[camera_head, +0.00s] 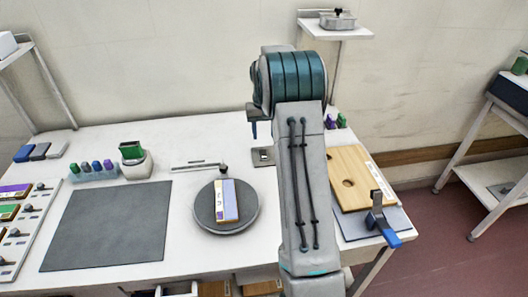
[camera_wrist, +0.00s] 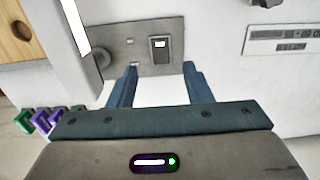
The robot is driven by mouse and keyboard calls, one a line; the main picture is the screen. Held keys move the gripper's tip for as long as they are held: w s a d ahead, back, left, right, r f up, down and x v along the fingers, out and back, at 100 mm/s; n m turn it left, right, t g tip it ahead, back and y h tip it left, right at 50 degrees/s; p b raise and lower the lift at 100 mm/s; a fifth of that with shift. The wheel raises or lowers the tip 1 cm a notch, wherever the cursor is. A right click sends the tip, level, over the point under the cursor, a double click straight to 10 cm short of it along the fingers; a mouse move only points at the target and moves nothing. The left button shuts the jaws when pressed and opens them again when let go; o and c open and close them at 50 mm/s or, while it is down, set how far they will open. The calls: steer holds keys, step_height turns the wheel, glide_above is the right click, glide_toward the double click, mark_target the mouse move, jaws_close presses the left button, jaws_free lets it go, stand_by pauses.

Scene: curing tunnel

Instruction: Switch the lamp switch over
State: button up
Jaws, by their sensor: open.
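A grey plate (camera_wrist: 133,30) with a dark rocker switch (camera_wrist: 160,48) lies ahead of my gripper in the wrist view. I take this rocker to be the lamp switch; it has a small bright mark near its top. A round dark knob (camera_wrist: 102,58) sits at the plate's left. My gripper (camera_wrist: 160,69) is open and empty, its two blue fingers apart on either side below the rocker. I cannot tell whether they touch the plate. In the head view the plate (camera_head: 262,157) shows beside my arm, and one blue finger (camera_head: 254,131) shows above it.
A round turntable (camera_head: 207,222) carrying a box (camera_head: 226,200) stands left of my arm. A wooden board (camera_head: 346,165) and a blue-handled clamp (camera_head: 384,222) are at the right. A dark mat (camera_head: 108,225) covers the left table. A labelled strip (camera_wrist: 283,40) lies right of the plate.

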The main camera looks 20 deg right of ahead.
mark_target(264, 157)
step_height(264, 157, down, 10)
steer(key=shift+r+p, duration=0.25)
steer(key=shift+p, duration=0.35)
